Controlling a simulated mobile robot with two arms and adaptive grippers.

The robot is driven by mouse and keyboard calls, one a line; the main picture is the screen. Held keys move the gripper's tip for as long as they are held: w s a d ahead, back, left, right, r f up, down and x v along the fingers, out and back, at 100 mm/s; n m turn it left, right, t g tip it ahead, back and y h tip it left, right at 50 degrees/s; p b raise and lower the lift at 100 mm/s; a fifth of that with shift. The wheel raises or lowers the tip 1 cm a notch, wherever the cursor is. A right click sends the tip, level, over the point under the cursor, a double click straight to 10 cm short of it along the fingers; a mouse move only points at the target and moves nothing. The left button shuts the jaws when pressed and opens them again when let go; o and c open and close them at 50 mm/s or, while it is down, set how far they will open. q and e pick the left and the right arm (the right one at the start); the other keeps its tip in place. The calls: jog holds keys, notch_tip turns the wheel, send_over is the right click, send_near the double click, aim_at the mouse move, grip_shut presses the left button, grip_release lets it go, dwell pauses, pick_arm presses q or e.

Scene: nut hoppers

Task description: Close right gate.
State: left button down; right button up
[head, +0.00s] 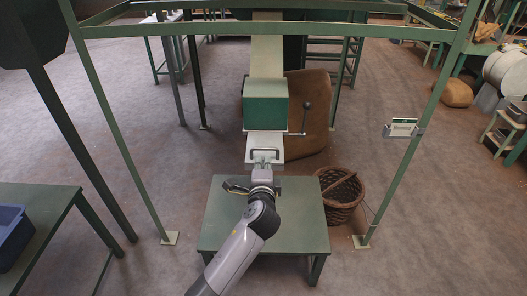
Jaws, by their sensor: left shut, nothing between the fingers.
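A green box (265,103) sits at the lower end of a pale chute (267,52) in the middle of the head view. A light metal gate plate (264,141) sticks out from under its near side and carries a dark bar handle. A lever (305,118) with a round dark knob stands at the box's right side. My left gripper (262,163) is shut and empty at the plate's near end, just below the handle in the picture. I cannot tell whether it touches the plate. My right gripper is not in view.
A green table (303,232) stands below the gripper, its visible top bare. A wicker basket (337,208) is right of it, and a brown sack (315,85) leans behind the box. Green frame posts (120,140) flank the area. A blue bin (12,232) is at left.

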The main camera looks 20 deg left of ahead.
aim_at(264, 149)
pick_arm(q)
jog(key=x, duration=0.6)
jog(key=shift+p, duration=0.35)
